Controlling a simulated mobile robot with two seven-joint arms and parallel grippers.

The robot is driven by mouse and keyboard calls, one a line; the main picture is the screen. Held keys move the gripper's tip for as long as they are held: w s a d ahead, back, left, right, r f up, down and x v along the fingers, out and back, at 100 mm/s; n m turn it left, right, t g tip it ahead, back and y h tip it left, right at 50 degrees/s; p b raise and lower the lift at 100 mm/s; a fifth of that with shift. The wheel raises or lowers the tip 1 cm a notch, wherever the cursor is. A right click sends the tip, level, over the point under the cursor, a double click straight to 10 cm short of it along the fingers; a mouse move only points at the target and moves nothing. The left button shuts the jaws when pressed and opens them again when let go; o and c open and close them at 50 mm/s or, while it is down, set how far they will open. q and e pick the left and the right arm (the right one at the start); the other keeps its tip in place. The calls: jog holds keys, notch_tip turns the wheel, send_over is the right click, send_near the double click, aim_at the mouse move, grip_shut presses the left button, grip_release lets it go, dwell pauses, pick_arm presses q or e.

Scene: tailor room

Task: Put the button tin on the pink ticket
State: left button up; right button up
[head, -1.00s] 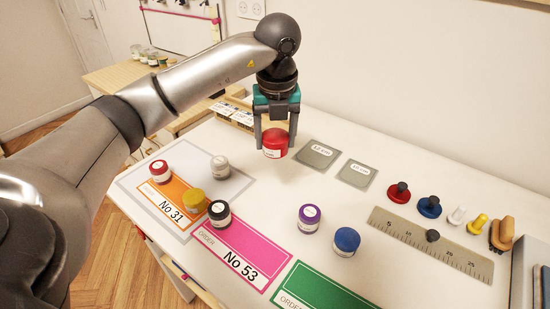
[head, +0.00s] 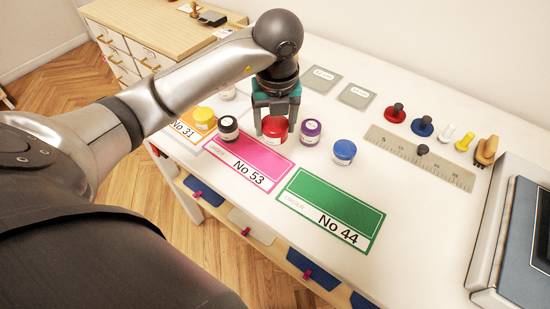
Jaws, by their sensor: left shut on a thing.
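My left gripper (head: 275,121) is shut on a red button tin (head: 274,130), one finger on each side of it. The tin is low at the far right end of the pink ticket (head: 257,167), marked No 53. I cannot tell whether its base touches. A black-lidded tin (head: 228,130) stands at the far left part of the pink ticket. My right gripper is not in view.
A purple tin (head: 311,129) and a blue tin (head: 344,151) stand close on the right. The green ticket (head: 337,201), No 44, is bare. A ruler (head: 440,168) lies further right.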

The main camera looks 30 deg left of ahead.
pick_arm(q)
send_over(274, 164)
jog(key=f, duration=0.5)
jog(key=shift+s+d+f, duration=0.25)
jog(key=shift+d+f, duration=0.05)
jog(key=shift+f, duration=0.05)
jog(key=shift+f+b, duration=0.35)
jog(key=shift+f, duration=2.2)
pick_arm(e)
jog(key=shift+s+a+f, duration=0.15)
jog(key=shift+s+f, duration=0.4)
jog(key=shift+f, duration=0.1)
pick_arm(q)
jog(key=shift+f+b, duration=0.15)
jog(key=shift+b, duration=0.15)
jog(key=o, duration=1.5)
jog(key=shift+c, duration=0.2)
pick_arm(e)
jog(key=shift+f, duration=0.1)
